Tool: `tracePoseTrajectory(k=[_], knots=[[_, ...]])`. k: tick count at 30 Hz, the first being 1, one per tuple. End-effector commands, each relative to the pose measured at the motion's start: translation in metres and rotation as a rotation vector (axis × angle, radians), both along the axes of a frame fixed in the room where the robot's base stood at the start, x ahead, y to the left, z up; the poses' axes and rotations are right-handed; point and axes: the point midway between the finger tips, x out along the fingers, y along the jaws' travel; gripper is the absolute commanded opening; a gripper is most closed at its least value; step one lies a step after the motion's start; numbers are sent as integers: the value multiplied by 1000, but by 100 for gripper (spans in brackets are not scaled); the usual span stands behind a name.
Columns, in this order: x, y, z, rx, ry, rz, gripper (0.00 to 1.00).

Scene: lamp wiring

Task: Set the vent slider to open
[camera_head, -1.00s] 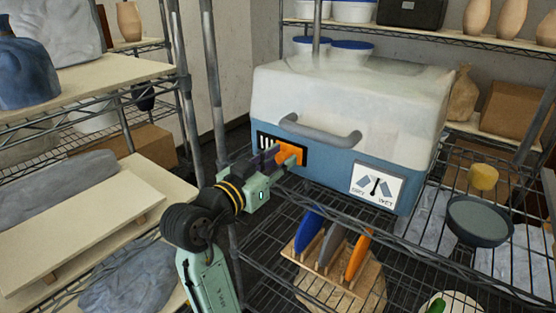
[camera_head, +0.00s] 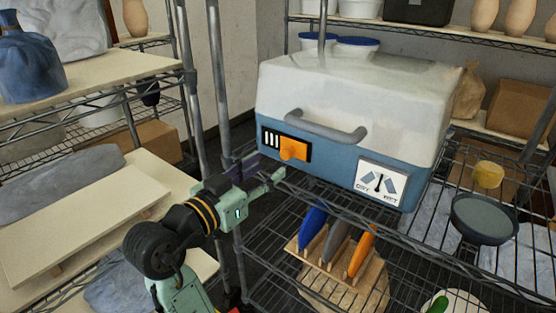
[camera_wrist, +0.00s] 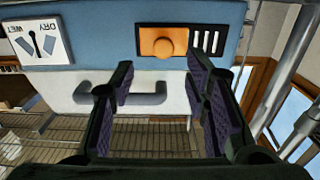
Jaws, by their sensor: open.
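The orange vent slider (camera_head: 294,149) with its round knob sits at the right of the black vent panel on the blue front of the white-lidded box (camera_head: 350,110). White slots (camera_head: 270,139) show uncovered to its left. In the wrist view, which is upside down, the slider (camera_wrist: 163,42) covers the left part of the panel and the slots (camera_wrist: 205,41) are at its right. My gripper (camera_head: 266,170) is open and empty, just in front of and below the panel, apart from the knob. Its fingers (camera_wrist: 158,80) also show in the wrist view.
A grey handle (camera_head: 325,130) juts out above the panel. A DRY/WET dial card (camera_head: 382,184) is at the right of the front. Below, a wooden rack (camera_head: 330,262) holds blue, grey and orange discs. A shelf post (camera_head: 218,70) stands left of the box.

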Motion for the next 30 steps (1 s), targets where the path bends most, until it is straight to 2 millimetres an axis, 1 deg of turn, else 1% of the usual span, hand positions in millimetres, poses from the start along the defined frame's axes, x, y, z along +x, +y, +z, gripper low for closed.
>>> tracePoseTrajectory(k=[1,3,6,9,12,20,23,26,29,30], knots=[[-9,8,0,1,-1,5,42],[-19,14,0,1,-1,3,42],[-30,22,0,0,0,2,42],[-36,26,0,1,1,-1,42],[-39,28,0,1,1,-1,42],[-39,28,0,0,0,-1,42],[-36,37,6,-15,-17,40,42],[-27,67,27,-57,-73,172,42],[-23,122,61,-121,-186,391,42],[-27,147,78,-144,-245,488,42]])
